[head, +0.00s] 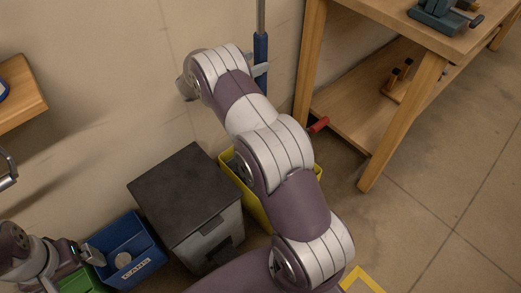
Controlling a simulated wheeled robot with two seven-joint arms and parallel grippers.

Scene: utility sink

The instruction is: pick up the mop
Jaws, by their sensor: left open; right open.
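The mop shows as an upright grey pole with a blue grip (260,48) at the top centre, in front of the wall. Its lower part and head are hidden behind my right arm. My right gripper (261,70) is open at the blue grip, mostly hidden by its own wrist. A pale finger shows at the grip; I cannot tell whether it touches or whether the jaws are around it. My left gripper (88,254) is open at the lower left, beside a blue bin, far from the mop.
A yellow bucket (229,176) stands partly behind my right arm. A grey bin with a dark lid (180,188) and the blue labelled bin (138,270) stand left of it. A wooden workbench (375,140) is at right, with a red object (319,126) near it.

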